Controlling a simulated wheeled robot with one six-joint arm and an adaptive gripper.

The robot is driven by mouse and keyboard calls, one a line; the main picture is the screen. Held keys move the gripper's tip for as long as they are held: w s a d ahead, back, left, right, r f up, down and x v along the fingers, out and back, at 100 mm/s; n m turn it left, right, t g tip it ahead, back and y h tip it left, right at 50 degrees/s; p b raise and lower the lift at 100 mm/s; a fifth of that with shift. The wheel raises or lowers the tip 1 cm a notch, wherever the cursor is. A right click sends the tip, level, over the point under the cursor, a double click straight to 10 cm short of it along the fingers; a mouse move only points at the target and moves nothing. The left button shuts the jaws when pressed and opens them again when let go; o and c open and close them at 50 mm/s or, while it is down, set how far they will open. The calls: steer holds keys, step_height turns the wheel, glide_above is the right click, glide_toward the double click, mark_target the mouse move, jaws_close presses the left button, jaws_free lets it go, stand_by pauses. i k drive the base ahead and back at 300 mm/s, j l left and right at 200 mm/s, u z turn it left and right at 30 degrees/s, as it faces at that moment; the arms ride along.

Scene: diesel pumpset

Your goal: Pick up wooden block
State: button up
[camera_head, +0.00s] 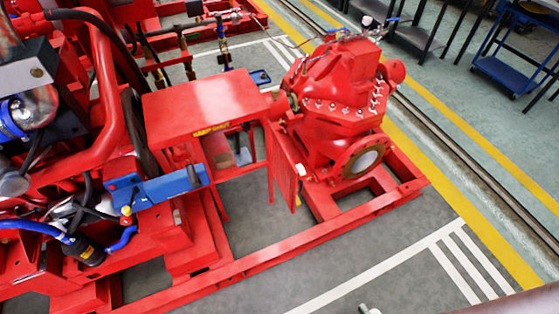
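I cannot make out a wooden block for certain in the head view. A small brownish shape (225,159) and a pale shape beside it (243,156) sit in the shaded space under the red flat-topped cover (205,104). They are too small and dim to identify.
A large red pump (335,90) stands on a red base frame (300,238). Red engine parts with hoses (75,200) fill the left. A blue cart (515,45) stands top right. Grey floor with white and yellow lines is clear at lower right.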

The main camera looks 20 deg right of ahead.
mark_target(225, 160)
steer(key=l+u, duration=0.35)
steer(key=l, duration=0.8)
steer(key=l+u, duration=0.35)
steer(key=l, duration=0.75)
steer(key=l+u, duration=0.2)
steer(key=l, duration=0.35)
steer(key=l+u, duration=0.2)
steer(key=l, duration=0.3)
steer(key=k+l+u, duration=0.15)
steer(key=l, duration=0.35)
steer(key=k+l+u, duration=0.2)
steer(key=l, duration=0.3)
steer(key=i+z, duration=0.1)
steer(key=z, duration=0.2)
steer(key=i+j+z, duration=0.1)
steer(key=z, duration=0.2)
steer(key=i+j+z, duration=0.25)
steer(key=j, duration=0.2)
steer(key=j+z, duration=0.25)
steer(key=j, duration=0.25)
steer(key=i+j+z, duration=0.2)
steer(key=j, duration=0.3)
steer(key=i+j+z, duration=0.1)
steer(key=j, duration=1.3)
steer(key=j+z, duration=0.1)
steer(key=j, duration=1.3)
